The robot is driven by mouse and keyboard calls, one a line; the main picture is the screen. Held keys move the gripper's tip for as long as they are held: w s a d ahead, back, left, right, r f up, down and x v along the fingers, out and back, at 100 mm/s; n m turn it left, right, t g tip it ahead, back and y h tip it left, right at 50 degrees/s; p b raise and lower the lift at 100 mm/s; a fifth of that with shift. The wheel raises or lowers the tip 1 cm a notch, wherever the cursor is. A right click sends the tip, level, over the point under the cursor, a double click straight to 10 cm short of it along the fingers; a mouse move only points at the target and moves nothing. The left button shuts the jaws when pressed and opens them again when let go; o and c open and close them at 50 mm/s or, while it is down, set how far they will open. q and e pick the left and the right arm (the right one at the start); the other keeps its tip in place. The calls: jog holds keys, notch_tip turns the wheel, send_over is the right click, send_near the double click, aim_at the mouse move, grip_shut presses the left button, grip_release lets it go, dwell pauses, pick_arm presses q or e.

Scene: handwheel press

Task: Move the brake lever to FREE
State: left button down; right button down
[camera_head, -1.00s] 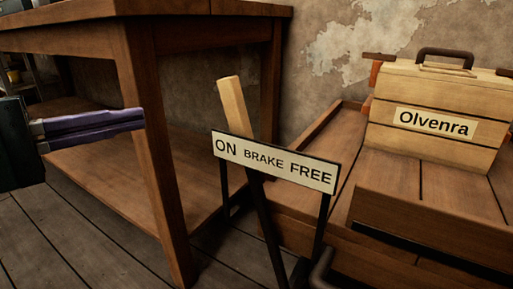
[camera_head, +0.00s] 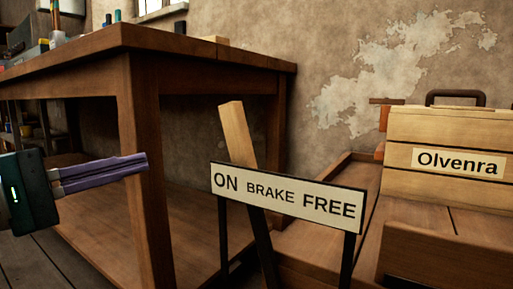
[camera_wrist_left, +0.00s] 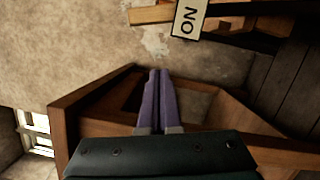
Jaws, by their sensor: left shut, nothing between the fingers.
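The brake lever (camera_head: 237,135) has a pale wooden handle and a dark lower bar. It leans left behind the sign and stands toward the ON end. The brake sign (camera_head: 288,193) is white with a dark frame and reads ON, BRAKE, FREE from left to right. My left gripper (camera_head: 147,162) has purple fingers, shut and empty, to the left of the lever and apart from it. In the left wrist view the fingers (camera_wrist_left: 158,75) lie together, with the sign's ON end (camera_wrist_left: 188,20) and the wooden handle (camera_wrist_left: 150,15) beyond them. My right gripper is not in view.
A wooden workbench (camera_head: 142,150) stands behind my left gripper, with small items on top. A wooden case marked Olvenra (camera_head: 440,190) sits on wooden boxes at the right. Open air lies between my left fingers and the lever.

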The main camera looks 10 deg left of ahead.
pick_arm(q)
jog(key=w+d+r, duration=0.1)
jog(key=w+d, duration=0.5)
jog(key=d, duration=0.2)
jog(key=shift+d+r+b, duration=0.3)
jog(key=shift+r, duration=0.1)
jog(key=shift+w, duration=0.1)
jog(key=s+d+r+m+p, duration=0.1)
jog(key=s+d+m+p, duration=0.1)
jog(key=d+p, duration=0.4)
jog(key=s+d+m+g+p, duration=0.1)
jog(key=s+d+m+p, duration=0.2)
jog(key=d+p, duration=0.3)
jog(key=shift+s+d+r+m+p, duration=0.15)
jog(key=shift+d+r+m+p, duration=0.2)
jog(key=shift+d, duration=0.7)
